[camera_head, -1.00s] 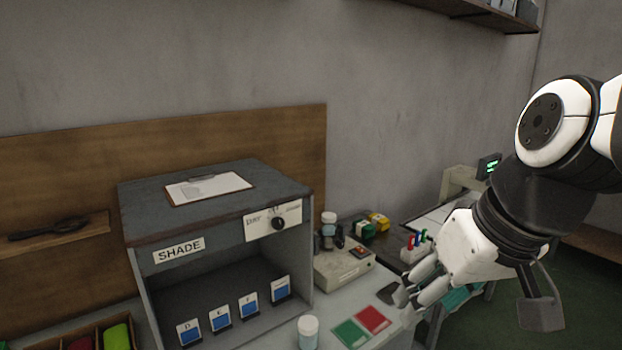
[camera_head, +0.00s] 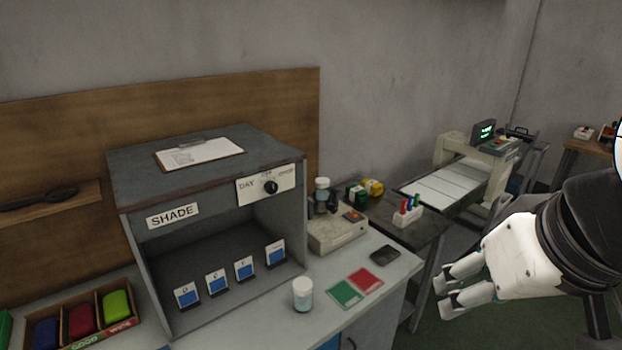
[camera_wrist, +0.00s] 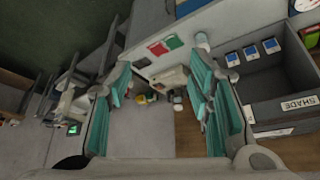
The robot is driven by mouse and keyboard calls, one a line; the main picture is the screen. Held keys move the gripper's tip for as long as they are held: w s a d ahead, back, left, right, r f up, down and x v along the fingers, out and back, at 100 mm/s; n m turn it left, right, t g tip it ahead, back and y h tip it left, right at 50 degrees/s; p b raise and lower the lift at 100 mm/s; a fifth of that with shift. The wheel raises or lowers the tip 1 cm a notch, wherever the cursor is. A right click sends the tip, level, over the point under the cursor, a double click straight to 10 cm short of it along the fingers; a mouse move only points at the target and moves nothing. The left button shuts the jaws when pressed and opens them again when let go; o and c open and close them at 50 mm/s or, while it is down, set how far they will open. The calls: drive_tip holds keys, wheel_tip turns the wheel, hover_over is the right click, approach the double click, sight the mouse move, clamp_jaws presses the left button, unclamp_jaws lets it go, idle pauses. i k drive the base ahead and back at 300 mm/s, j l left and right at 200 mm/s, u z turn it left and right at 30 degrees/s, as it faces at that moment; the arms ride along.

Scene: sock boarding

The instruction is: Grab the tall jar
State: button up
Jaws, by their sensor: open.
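A white-lidded jar (camera_head: 303,294) with a pale label stands upright on the counter, in front of the shade box; it also shows in the wrist view (camera_wrist: 202,40).
The shade box (camera_head: 150,250) stands left of the near jar. Green and red cards (camera_head: 345,293) and a dark phone-like item (camera_head: 384,254) lie to its right. The beige device (camera_head: 337,232) is behind. A bin of coloured items (camera_head: 75,340) is at lower left.

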sight(321, 193)
drive_tip(key=u, duration=0.25)
drive_tip(key=i+l+u, duration=0.2)
drive_tip(key=u, duration=0.15)
drive_tip(key=i+l+u, duration=0.1)
drive_tip(key=l+u, duration=0.25)
drive_tip(key=i+l, duration=0.1)
drive_tip(key=l, duration=0.35)
drive_tip(key=i+l+u, duration=0.1)
drive_tip(key=l, duration=0.35)
drive_tip(key=i+l, duration=0.15)
drive_tip(key=l, duration=0.3)
drive_tip(key=i+l+u, duration=0.1)
drive_tip(key=l, duration=0.35)
drive_tip(key=i+l, duration=0.1)
drive_tip(key=l, duration=0.4)
